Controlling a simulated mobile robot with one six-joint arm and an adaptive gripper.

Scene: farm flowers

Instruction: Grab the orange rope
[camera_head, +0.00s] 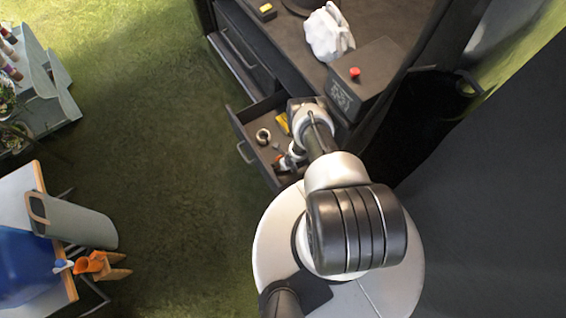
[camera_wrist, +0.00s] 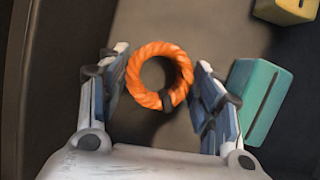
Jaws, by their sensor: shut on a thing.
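The orange rope (camera_wrist: 158,49) is a twisted ring with a dark band at its lower right. In the wrist view it sits between the two fingers of my gripper (camera_wrist: 160,62). The fingers press on its left and right sides, so my gripper is shut on it. In the head view my gripper (camera_head: 291,160) is at the open drawer (camera_head: 242,130), and the rope is mostly hidden there by my arm.
The drawer also holds a teal block (camera_wrist: 256,100), a yellow block (camera_wrist: 290,8) and a pale ring (camera_head: 263,136). A box with a red button (camera_head: 354,72) and a white lumpy object (camera_head: 328,32) stand on the cabinet top. Open grass lies left of the drawer.

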